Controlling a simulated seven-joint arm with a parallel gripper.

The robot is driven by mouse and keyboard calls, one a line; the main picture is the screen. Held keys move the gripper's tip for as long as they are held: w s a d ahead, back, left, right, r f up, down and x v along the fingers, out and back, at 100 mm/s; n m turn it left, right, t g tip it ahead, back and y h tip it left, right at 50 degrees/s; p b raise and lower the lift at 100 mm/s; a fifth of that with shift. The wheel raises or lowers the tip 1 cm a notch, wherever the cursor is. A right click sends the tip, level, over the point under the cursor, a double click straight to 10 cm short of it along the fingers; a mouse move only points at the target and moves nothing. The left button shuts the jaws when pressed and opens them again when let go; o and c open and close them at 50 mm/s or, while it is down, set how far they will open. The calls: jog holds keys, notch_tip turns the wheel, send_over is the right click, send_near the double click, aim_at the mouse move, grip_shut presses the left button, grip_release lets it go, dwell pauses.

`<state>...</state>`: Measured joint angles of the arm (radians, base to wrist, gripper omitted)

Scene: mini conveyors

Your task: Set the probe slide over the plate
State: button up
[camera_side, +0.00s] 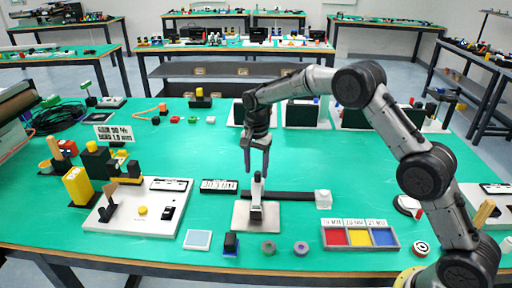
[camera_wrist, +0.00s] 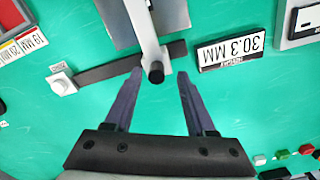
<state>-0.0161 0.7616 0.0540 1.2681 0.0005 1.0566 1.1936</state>
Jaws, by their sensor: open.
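The probe slide (camera_side: 257,194) is a slim grey upright piece with a black top, at the left part of a black rail (camera_side: 290,195). It also shows in the wrist view as a silver bar (camera_wrist: 146,35) with a round black end. The plate (camera_side: 242,218) is a flat grey square in front of the rail; the slide's lower end overlaps it in the picture. In the wrist view the plate (camera_wrist: 175,14) is partly hidden at the top. My gripper (camera_side: 257,167) is open and points down above the slide. In the wrist view its fingers (camera_wrist: 159,76) flank the black end, with gaps on both sides.
A white block (camera_side: 323,196) stands at the rail's right end. A small readout (camera_wrist: 230,50) shows 30.3 MM beside the rail. A tray of red, yellow and blue squares (camera_side: 360,248) lies right, and a white board with blocks (camera_side: 160,218) left.

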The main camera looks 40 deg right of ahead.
notch_tip(320, 180, up, 12)
dwell(0.4)
jog(key=shift+f, duration=0.1)
